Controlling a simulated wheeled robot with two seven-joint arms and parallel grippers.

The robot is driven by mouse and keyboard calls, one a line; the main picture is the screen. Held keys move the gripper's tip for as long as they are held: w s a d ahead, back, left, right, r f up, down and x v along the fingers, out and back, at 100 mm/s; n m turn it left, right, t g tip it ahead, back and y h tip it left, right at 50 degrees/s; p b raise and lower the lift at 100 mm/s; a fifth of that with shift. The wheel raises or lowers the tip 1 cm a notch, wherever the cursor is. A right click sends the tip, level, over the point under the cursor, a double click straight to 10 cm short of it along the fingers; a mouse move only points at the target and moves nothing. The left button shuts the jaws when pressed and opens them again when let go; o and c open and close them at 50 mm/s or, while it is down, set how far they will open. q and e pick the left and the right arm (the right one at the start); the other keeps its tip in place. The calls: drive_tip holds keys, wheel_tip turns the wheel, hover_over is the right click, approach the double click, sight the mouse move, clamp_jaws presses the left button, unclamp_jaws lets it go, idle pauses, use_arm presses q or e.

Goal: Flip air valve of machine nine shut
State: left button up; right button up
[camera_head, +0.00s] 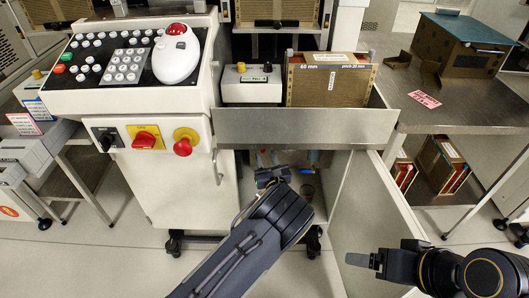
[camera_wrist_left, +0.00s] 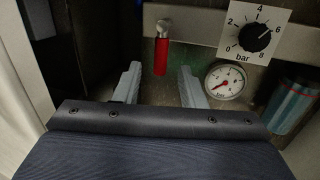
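A red lever (camera_wrist_left: 161,57) with a silver end at its top stands upright on the metal back panel in the left wrist view; I take it for the air valve. My left gripper (camera_wrist_left: 160,78) is open, its two grey fingers apart with the lever between and beyond their tips. I cannot tell whether they touch it. In the head view my left gripper (camera_head: 272,178) reaches into the machine's open lower compartment, where the lever cannot be made out. My right gripper (camera_head: 362,260) is at the lower right, outside the compartment; its finger gap is not clear.
A round pressure gauge (camera_wrist_left: 225,82) and a black bar knob (camera_wrist_left: 257,38) sit right of the lever. A blue-and-red cylinder (camera_wrist_left: 295,105) is farther right. The open cabinet door (camera_head: 375,220) stands between my arms. The control cabinet (camera_head: 170,190) bounds the left.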

use_arm(q)
drive_tip(key=p+v, duration=0.1)
drive_tip(key=v, duration=0.4)
idle(0.4)
